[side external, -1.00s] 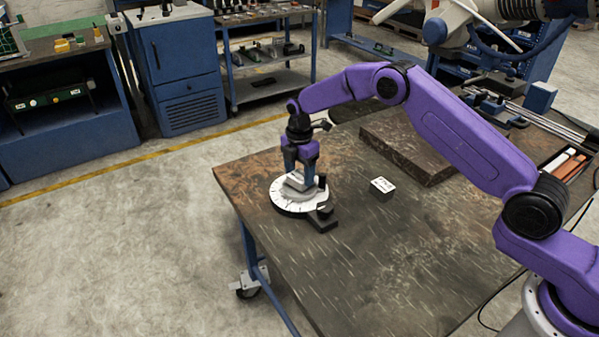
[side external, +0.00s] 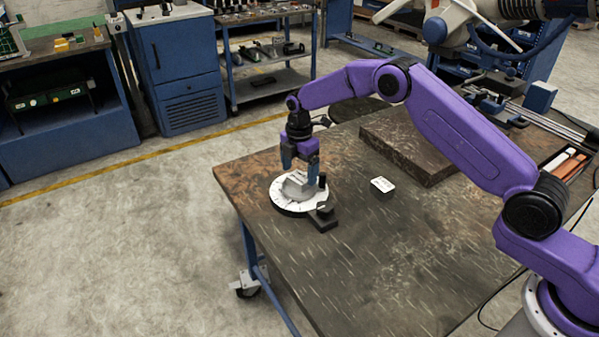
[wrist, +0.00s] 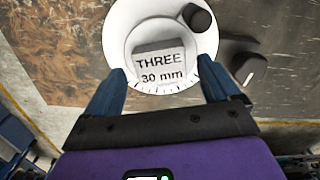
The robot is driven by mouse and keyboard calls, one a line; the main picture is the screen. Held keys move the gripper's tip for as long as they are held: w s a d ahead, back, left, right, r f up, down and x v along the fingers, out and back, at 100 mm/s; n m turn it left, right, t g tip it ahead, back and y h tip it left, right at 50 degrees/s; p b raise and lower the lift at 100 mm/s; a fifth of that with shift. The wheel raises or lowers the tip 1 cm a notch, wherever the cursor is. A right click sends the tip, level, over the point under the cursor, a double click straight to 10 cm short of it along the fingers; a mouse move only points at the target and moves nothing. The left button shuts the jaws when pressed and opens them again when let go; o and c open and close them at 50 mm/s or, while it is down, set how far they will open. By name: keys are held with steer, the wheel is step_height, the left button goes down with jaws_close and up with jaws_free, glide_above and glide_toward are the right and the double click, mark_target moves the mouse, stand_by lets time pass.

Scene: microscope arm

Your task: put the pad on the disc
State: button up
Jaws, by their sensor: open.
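The pad is most likely the grey block (side external: 297,185) on the white disc (side external: 283,206). In the wrist view this block (wrist: 160,66) has a pale top reading "THREE 30 mm", and the disc (wrist: 122,40) shows a marked rim. The block rests near the disc's middle, looking flat. My gripper (side external: 299,171) is open and empty just above the block. In the wrist view my gripper (wrist: 163,82) has its blue fingers apart, on either side of the block's near edge, without touching it. The block's underside is hidden.
A dark knob (wrist: 196,21) stands at the disc's edge. A black block with a pointer (side external: 322,219) sits beside the disc. Another white-topped block (side external: 382,186) stands on the table to the right. A thick dark slab (side external: 400,148) lies behind. The front table is clear.

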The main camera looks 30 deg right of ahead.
mark_target(299, 178)
step_height(299, 178, up, 11)
stand_by(0.3)
steer(key=s+a+r+m, duration=0.2)
steer(key=s+r, duration=0.2)
steer(key=s, duration=0.7)
steer(key=s+a+r+m, duration=0.2)
steer(key=s+r, duration=0.2)
steer(key=s, duration=0.8)
steer(key=s+d+m, duration=0.1)
steer(key=s+d, duration=0.3)
steer(key=s, duration=0.4)
steer(key=s+d+f+m, duration=0.1)
steer(key=s+d+m, duration=0.1)
steer(key=s+d, duration=0.2)
steer(key=s+d+f+m, duration=0.1)
steer(key=s+d, duration=0.3)
steer(key=s, duration=0.7)
steer(key=shift+s+d+f, duration=0.2)
steer(key=shift+s+d, duration=0.05)
steer(key=shift+s, duration=0.05)
